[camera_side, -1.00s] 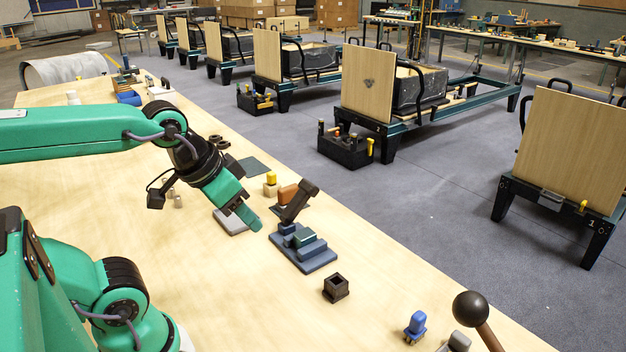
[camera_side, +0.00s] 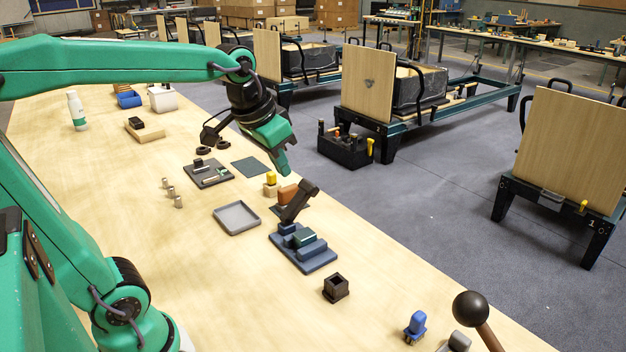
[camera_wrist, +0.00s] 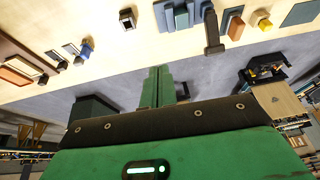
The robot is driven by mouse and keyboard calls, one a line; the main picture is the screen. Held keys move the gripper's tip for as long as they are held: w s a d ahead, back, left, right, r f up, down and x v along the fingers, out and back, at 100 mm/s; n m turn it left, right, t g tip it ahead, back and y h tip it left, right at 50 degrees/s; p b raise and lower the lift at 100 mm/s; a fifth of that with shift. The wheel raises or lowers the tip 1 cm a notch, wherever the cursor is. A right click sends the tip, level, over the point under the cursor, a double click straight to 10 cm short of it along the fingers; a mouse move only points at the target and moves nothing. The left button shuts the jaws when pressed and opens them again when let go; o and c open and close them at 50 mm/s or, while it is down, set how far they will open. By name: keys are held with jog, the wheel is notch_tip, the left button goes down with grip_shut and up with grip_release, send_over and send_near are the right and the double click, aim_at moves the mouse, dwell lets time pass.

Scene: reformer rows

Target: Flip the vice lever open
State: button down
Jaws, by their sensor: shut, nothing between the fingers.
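The blue stepped vice (camera_side: 312,262) sits on the table near its far edge. Its dark lever (camera_side: 297,203) stands up at a tilt, leaning to the right at the top. The vice (camera_wrist: 182,14) and the lever (camera_wrist: 212,32) also show at the top of the wrist view. My gripper (camera_side: 283,167) is shut and empty, above and behind the lever in the side view, apart from it. Its closed green fingers (camera_wrist: 157,78) point toward the table in the wrist view.
A grey tray (camera_side: 237,217) lies left of the vice. An orange block (camera_side: 287,194) and a wooden block with a yellow top (camera_side: 270,185) stand close behind the lever. A dark square socket (camera_side: 336,288) and a ball-topped handle (camera_side: 472,308) are in front.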

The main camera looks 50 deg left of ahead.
jog(key=w+a+f+g, duration=0.1)
jog(key=w+a, duration=0.6)
jog(key=w, duration=0.7)
jog(key=w+a+f+g, duration=0.1)
jog(key=w+a+f, duration=0.7)
jog(key=w+a, duration=0.1)
jog(key=shift+g, duration=0.4)
jog(key=shift+w, duration=0.1)
notch_tip(320, 180, down, 9)
jog(key=s, duration=0.2)
jog(key=shift+s, duration=0.3)
jog(key=shift+r, duration=0.1)
dwell(0.6)
